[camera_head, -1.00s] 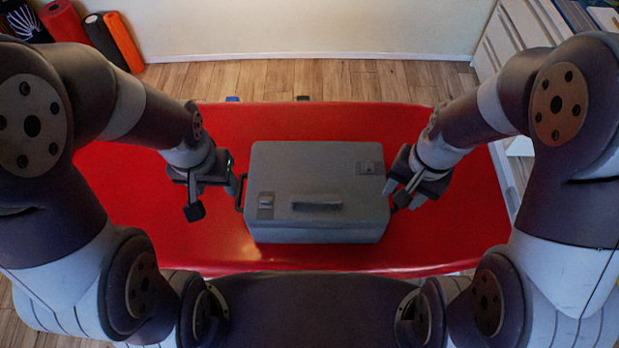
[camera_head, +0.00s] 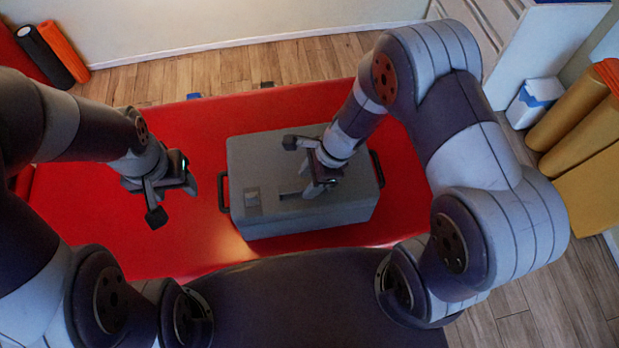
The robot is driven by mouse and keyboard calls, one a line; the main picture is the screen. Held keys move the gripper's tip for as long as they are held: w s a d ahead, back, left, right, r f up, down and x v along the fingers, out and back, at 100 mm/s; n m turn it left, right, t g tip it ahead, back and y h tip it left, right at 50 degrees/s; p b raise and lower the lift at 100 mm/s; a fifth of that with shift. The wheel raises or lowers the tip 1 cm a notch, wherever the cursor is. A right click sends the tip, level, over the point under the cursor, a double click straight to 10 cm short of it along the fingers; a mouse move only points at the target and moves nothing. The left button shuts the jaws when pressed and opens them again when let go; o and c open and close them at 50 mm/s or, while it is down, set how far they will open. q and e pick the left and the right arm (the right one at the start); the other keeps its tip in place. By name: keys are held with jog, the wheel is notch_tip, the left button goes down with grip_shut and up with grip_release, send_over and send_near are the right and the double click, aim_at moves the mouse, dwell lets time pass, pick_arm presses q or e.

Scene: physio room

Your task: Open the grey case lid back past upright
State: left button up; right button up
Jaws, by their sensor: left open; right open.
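The grey case (camera_head: 290,222) sits on the red table with its lid (camera_head: 259,153) shut. A latch (camera_head: 252,199) shows on the left of the lid. A dark handle (camera_head: 291,195) on the lid is partly hidden by my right gripper. Black side handles show at the left (camera_head: 223,193) and right (camera_head: 377,168) ends. My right gripper (camera_head: 302,168) is open over the lid's middle; I cannot tell whether it touches the lid. The right latch is hidden behind my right arm. My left gripper (camera_head: 172,203) is open, apart from the case, to its left above the table.
The red padded table (camera_head: 85,215) has free room left of the case. Black and orange rollers (camera_head: 62,52) stand by the back wall. At the right are a white box (camera_head: 532,103) and yellow rolls (camera_head: 580,125) on the floor.

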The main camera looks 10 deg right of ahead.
jog(key=shift+s+d, duration=0.1)
jog(key=shift+c, duration=0.7)
jog(key=shift+w+a, duration=0.2)
jog(key=shift+a, duration=0.1)
grip_shut()
jog(key=shift+d, duration=0.15)
